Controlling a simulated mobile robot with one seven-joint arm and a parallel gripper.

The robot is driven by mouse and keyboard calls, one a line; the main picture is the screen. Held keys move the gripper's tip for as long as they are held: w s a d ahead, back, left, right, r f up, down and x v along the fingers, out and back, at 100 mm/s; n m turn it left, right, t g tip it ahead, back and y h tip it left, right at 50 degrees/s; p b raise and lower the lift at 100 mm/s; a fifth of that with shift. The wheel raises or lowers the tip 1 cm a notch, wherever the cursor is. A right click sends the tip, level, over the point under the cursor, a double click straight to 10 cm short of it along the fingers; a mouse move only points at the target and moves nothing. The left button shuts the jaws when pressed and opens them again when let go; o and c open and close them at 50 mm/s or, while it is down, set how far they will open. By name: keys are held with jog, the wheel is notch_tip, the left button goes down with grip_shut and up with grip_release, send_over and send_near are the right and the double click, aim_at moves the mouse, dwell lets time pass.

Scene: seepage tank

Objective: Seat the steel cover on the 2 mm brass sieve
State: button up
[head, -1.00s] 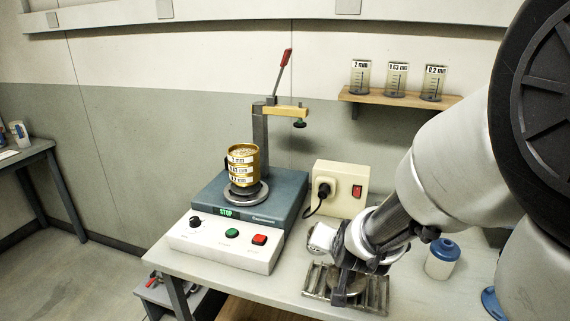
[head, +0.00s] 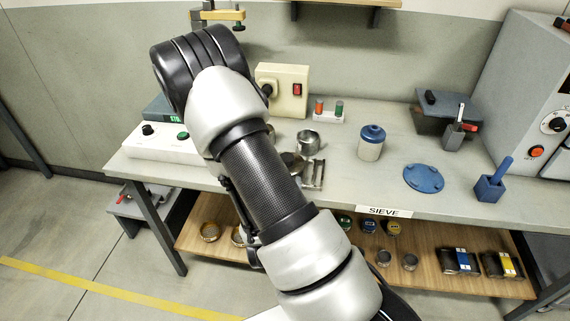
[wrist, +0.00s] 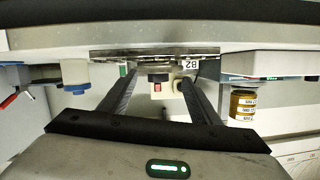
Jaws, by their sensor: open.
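My gripper (wrist: 158,92) is open, with its two dark fingers spread and nothing held between them in the upside-down wrist view. A slatted steel rack (head: 313,174) lies on the bench just right of my arm. A dark round piece (head: 292,160) is partly visible at its left side; I cannot tell whether it is the steel cover.
A steel cup (head: 308,142) stands behind the rack. A blue-capped jar (head: 371,142), a blue disc (head: 424,178) and a blue holder (head: 491,187) stand to the right. The cream switch box (head: 282,88) is behind. The wooden lower shelf (head: 335,262) holds rings and tins.

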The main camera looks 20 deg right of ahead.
jog(key=s+n+t, duration=0.3)
jog(key=s, duration=0.1)
jog(key=b+x, duration=0.2)
jog(key=b, duration=0.1)
jog(key=b+x, duration=0.3)
jog(key=shift+f, duration=0.2)
jog(key=b+x, duration=0.1)
jog(key=b, duration=0.1)
jog(key=shift+w+d+b, duration=0.15)
jog(key=shift+w+b, duration=0.15)
jog(key=shift+b, duration=0.1)
jog(key=x, duration=0.2)
jog(key=r+b+x, duration=0.1)
jog(key=x, duration=0.1)
jog(key=shift+w+d, duration=0.25)
jog(key=shift+w, duration=0.1)
jog(key=shift+a+x, duration=0.15)
jog(key=shift+x, duration=1.25)
jog(key=shift+a+x, duration=0.1)
jog(key=shift+x, duration=1.3)
jog(key=shift+w+r, duration=0.1)
jog(key=c, duration=1.3)
